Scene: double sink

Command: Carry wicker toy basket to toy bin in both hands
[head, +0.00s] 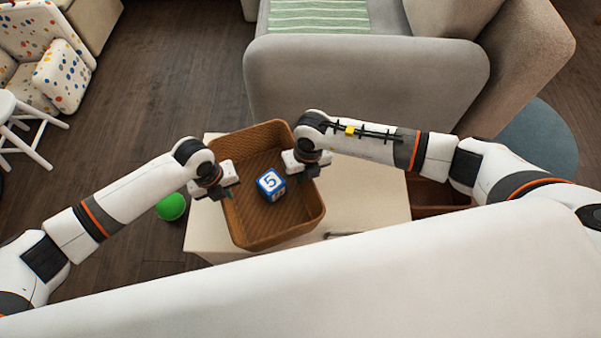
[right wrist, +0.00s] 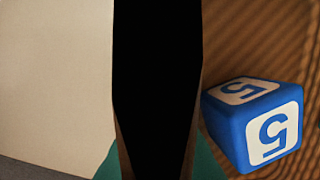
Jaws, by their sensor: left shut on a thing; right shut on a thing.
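The brown wicker toy basket (head: 262,240) is in the middle of the head view, over a pale cabinet top. A blue and white number block (head: 270,184) lies inside it; the block also shows in the right wrist view (right wrist: 258,122). My left gripper (head: 226,190) is shut on the basket's left wall. My right gripper (head: 312,180) is shut on its right wall. In the right wrist view the basket's woven inside (right wrist: 260,40) fills the right part. I cannot tell whether the basket's base touches the cabinet. I cannot make out which thing is the toy bin.
The pale cabinet (head: 375,205) lies beneath the basket. A green ball (head: 171,206) is on the floor to its left. A grey sofa (head: 370,75) stands behind. A dotted armchair (head: 62,75) and white stool (head: 25,130) are at far left. Dark floor lies open between.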

